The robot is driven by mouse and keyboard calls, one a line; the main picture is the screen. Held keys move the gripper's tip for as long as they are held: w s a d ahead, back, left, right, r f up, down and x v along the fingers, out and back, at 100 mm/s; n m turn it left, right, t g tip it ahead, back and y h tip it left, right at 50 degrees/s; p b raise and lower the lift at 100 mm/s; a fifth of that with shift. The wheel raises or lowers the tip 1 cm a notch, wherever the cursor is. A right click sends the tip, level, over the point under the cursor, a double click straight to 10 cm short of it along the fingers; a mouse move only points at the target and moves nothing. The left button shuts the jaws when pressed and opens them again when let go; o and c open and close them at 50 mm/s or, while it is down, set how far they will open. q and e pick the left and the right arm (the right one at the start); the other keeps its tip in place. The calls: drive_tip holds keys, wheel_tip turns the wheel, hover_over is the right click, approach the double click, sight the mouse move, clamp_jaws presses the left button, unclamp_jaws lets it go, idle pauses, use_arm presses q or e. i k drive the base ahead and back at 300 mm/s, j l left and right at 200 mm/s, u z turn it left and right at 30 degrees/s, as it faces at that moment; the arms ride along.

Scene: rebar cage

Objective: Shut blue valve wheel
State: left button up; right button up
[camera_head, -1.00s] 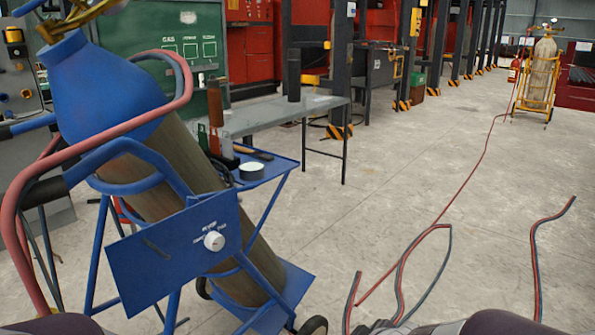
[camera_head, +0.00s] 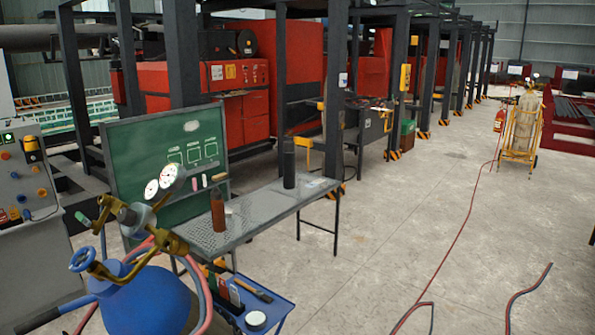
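The blue valve wheel (camera_head: 82,260) is a small round handwheel at the lower left of the head view. It sits at the left end of the brass valve on top of the blue gas cylinder (camera_head: 150,300). A brass regulator (camera_head: 138,218) with two white gauges (camera_head: 162,180) rises above the cylinder, close to the wheel. Red and dark hoses run from it down past the cylinder. From this view I cannot tell how far the wheel is turned. Neither of my grippers shows in the head view.
A grey metal table (camera_head: 262,212) holds a dark bottle and a red-brown one. A small blue tray (camera_head: 262,312) carries tools beside the cylinder. A green chalkboard (camera_head: 165,150) and control cabinet (camera_head: 30,185) stand behind. Hoses (camera_head: 458,235) lie on the otherwise open floor at right.

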sight(81, 255)
drive_tip(key=u, duration=1.3)
